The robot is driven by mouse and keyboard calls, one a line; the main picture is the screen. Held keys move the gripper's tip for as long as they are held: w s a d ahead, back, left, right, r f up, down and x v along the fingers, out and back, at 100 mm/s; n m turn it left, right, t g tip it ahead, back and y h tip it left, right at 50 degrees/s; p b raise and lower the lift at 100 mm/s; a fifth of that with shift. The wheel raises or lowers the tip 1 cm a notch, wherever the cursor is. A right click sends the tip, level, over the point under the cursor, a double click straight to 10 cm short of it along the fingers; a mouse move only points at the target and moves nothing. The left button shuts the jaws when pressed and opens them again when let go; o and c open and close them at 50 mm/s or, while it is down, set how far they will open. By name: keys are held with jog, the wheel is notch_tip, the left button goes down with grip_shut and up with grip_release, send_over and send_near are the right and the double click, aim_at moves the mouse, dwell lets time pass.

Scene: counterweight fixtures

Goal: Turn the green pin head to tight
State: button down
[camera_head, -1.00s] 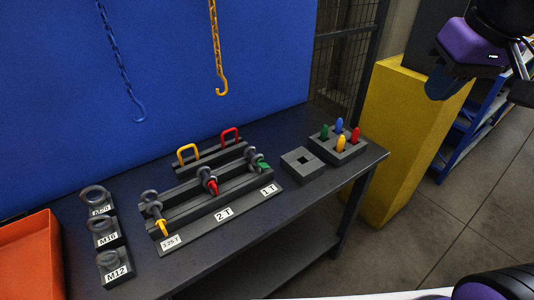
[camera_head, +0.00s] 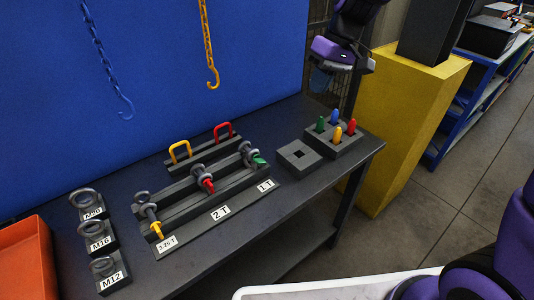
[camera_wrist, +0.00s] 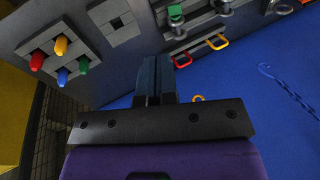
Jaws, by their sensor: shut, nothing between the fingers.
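The green pin head (camera_head: 259,161) is on the shackle at the right end of the dark rack (camera_head: 213,194), by the 1 T label. It also shows in the wrist view (camera_wrist: 175,12), near the top edge. Whether it is tight cannot be told. My gripper (camera_wrist: 154,62) is shut and empty, its fingers together, pointing toward the table. In the head view my purple wrist is above the back right of the table, behind the pegs and apart from the green pin head; the fingertips are not clear there.
A red pin head (camera_head: 208,186) and yellow pin head (camera_head: 157,230) sit on the other shackles. Yellow (camera_head: 181,151) and red (camera_head: 223,131) handles stand behind. A block of coloured pegs (camera_head: 345,146) stands right. A yellow hook (camera_head: 212,80) hangs at the back. The table's front strip is clear.

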jog(key=n+g, duration=0.1)
jog(key=g, duration=0.1)
send_near(266, 162)
jog(key=shift+y, duration=0.4)
jog(key=x, duration=0.7)
jog(key=shift+f, duration=0.3)
jog(key=shift+f, duration=0.1)
jog(key=shift+s+f+g+y, duration=0.1)
jog(key=shift+f+g+y, duration=0.3)
jog(key=shift+y, duration=0.2)
jog(key=g+y, duration=0.2)
jog(key=y, duration=0.1)
jog(key=shift+d+f, duration=0.1)
jog(key=shift+f, duration=0.3)
jog(key=g+y, duration=0.1)
jog(key=y, duration=0.1)
jog(key=f+g+y, duration=0.1)
jog(key=g+y, duration=0.1)
jog(key=y, duration=0.1)
jog(key=shift+s+f, duration=0.2)
jog(key=shift+f, duration=0.05)
